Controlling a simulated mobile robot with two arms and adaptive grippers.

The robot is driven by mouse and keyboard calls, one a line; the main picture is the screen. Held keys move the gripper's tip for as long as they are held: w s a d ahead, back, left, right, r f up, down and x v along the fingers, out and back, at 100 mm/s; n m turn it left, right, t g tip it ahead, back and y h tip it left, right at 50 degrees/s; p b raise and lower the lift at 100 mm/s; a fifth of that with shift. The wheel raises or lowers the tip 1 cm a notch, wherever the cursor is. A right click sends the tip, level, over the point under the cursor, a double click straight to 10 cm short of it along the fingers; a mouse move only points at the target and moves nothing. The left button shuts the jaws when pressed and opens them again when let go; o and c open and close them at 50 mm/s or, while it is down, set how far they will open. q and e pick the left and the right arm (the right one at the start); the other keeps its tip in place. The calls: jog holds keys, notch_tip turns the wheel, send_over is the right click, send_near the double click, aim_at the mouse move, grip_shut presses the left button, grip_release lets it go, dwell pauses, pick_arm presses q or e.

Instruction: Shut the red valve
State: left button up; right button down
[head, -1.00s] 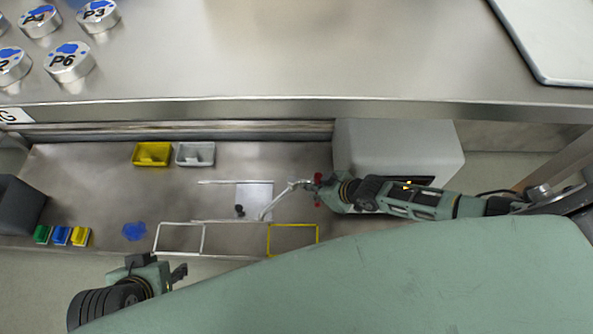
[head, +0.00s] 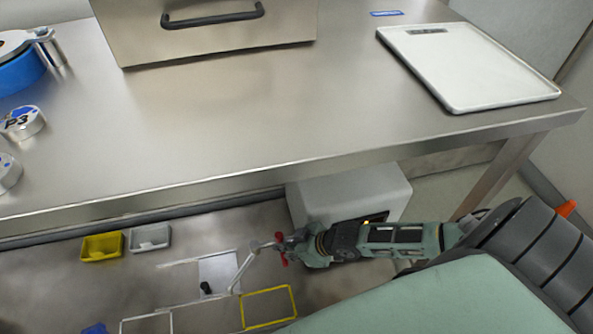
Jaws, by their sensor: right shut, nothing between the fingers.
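The red valve (head: 283,260) shows as a small red handle at the lower middle of the head view, above the lower metal surface. A pale thin bar (head: 243,272) runs from beside it down to the left. My right gripper (head: 292,243) is right at the red handle and partly covers it. Its fingers are shut with nothing between them; I cannot tell whether they touch the handle. My left gripper is out of view.
A steel bench (head: 250,120) overhangs the area, with a white tray (head: 470,70) on top. A grey box (head: 345,195) stands behind my right arm. Yellow (head: 102,247) and grey (head: 150,238) bins and a yellow frame (head: 268,308) are on the lower surface.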

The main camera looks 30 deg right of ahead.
jog(key=v, duration=0.7)
jog(key=shift+a+r, duration=0.1)
jog(key=shift+a, duration=0.05)
